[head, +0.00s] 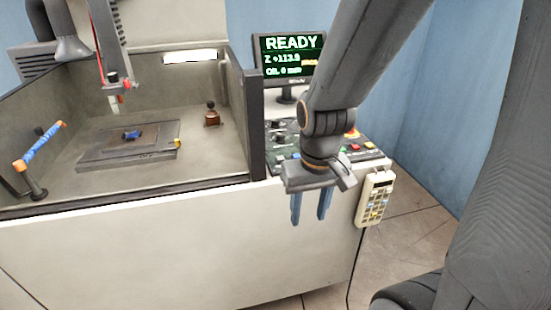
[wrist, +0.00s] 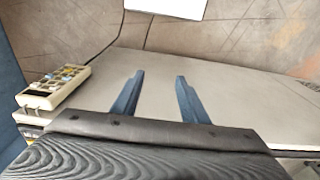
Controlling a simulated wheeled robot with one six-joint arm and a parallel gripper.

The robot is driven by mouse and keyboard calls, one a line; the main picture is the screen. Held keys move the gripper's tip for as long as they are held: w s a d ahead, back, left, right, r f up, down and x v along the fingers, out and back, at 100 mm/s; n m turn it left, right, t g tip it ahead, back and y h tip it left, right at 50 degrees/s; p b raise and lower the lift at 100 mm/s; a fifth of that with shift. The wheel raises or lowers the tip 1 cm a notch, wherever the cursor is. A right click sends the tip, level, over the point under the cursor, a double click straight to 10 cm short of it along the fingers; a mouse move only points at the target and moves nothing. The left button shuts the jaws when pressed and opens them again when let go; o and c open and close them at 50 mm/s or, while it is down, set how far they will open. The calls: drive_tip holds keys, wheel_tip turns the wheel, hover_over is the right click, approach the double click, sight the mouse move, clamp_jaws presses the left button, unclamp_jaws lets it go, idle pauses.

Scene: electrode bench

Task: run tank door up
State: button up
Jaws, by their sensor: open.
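The tank (head: 215,135) of the machine is at the left in the head view, with grey walls and a dark frame along its front edge. I cannot tell the door apart from the low front rim (head: 120,196); the tank's inside is in plain view. My gripper (head: 309,218) hangs with its two blue fingers pointing down in front of the cabinet's right part, below the control panel (head: 350,147). In the wrist view the fingers (wrist: 157,90) are apart with nothing between them. The pale cabinet front (wrist: 225,95) lies beyond them.
A handheld keypad (head: 375,198) hangs on the cabinet's right side; it also shows in the wrist view (wrist: 55,87). A monitor (head: 289,60) reading READY stands behind the panel. Inside the tank are a plate with a workpiece (head: 132,135) and a blue-orange bar (head: 40,147). Floor (head: 410,240) shows at right.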

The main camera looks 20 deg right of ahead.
idle(0.4)
clamp_jaws()
idle(1.6)
